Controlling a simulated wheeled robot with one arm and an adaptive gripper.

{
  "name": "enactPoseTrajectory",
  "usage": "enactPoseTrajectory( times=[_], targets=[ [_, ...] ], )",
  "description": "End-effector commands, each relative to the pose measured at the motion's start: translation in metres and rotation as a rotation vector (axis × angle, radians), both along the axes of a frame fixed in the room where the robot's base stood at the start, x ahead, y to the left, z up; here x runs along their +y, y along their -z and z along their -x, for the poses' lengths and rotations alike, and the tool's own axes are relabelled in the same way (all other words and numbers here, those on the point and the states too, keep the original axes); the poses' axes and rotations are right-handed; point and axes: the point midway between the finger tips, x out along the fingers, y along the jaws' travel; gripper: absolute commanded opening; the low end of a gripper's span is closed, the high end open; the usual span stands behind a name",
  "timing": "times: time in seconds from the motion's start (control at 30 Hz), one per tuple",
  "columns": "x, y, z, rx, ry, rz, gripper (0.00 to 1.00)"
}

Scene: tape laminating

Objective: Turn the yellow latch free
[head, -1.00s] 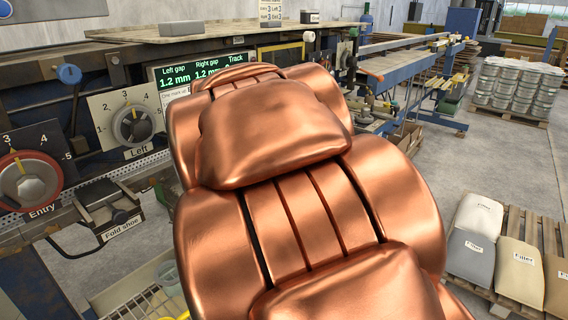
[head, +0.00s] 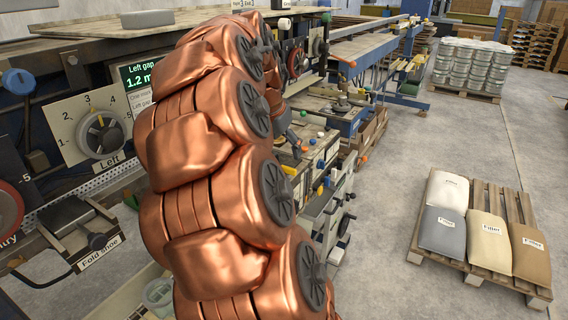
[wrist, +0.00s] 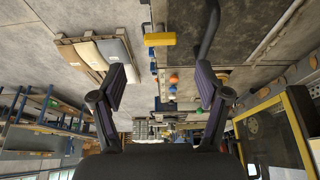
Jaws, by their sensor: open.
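My gripper (wrist: 160,88) is open and empty in the wrist view, with its two dark fingers spread wide apart. A yellow block-like part (wrist: 158,39) shows beyond the fingertips in the wrist view, near the top middle. It may be the yellow latch, but it is too small to be sure. It stands apart from the fingers.
A pallet (head: 423,232) with several filler sacks stands on the floor at the right. Pails (head: 470,65) stand on another pallet farther back. The fold shoe (head: 75,225) and the left gap dial (head: 103,134) are at the left. Open floor lies between the machine and the pallets.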

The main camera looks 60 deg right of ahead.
Motion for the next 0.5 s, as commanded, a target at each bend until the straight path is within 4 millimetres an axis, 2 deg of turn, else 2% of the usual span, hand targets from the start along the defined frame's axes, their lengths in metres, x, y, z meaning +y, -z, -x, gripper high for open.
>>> enactPoseTrajectory(
  times=[0.5],
  targets=[
    [-0.022, 0.058, -0.001, 0.005, -0.001, -0.006, 0.75]
  ],
)
